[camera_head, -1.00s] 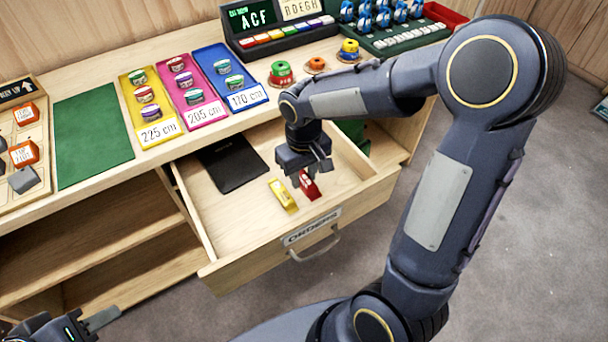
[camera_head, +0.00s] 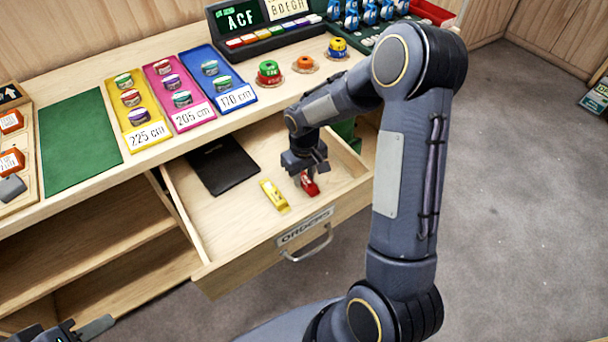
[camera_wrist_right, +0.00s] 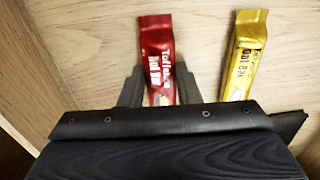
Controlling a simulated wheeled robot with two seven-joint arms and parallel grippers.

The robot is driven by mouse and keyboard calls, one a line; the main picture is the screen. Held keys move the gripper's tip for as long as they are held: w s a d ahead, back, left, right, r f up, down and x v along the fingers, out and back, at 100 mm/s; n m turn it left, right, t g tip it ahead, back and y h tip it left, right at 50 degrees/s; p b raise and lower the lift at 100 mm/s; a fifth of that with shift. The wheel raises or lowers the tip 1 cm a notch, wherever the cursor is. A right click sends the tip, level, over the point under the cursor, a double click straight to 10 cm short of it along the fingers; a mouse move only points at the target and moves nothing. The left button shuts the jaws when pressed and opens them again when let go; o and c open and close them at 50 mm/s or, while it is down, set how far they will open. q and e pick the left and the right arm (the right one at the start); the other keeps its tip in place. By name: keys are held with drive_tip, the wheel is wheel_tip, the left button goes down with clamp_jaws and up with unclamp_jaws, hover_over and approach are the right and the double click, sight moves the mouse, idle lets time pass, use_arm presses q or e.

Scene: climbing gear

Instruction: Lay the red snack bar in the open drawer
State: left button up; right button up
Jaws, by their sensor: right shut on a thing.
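The red snack bar (camera_head: 311,187) is down in the open drawer (camera_head: 232,237), at or just above its floor. In the right wrist view the red bar (camera_wrist_right: 156,50) sits between the two fingers. My right gripper (camera_head: 304,179) is shut on it and reaches down into the drawer. The bar's lower end is hidden by the gripper. I cannot tell whether the bar touches the floor. My left gripper (camera_head: 88,329) shows only partly at the bottom left corner, and its jaws cannot be made out.
A yellow bar (camera_head: 274,195) lies in the drawer, left of the red one; it also shows in the right wrist view (camera_wrist_right: 245,50). A black folder (camera_head: 222,165) lies at the drawer's back left. The drawer's front and side walls stand around the gripper. The counter above holds coloured trays.

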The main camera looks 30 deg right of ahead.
drive_tip(key=shift+f, duration=0.1)
drive_tip(key=o, duration=0.5)
drive_tip(key=shift+f, duration=0.1)
drive_tip(key=o, duration=0.5)
drive_tip(key=shift+c, duration=0.2)
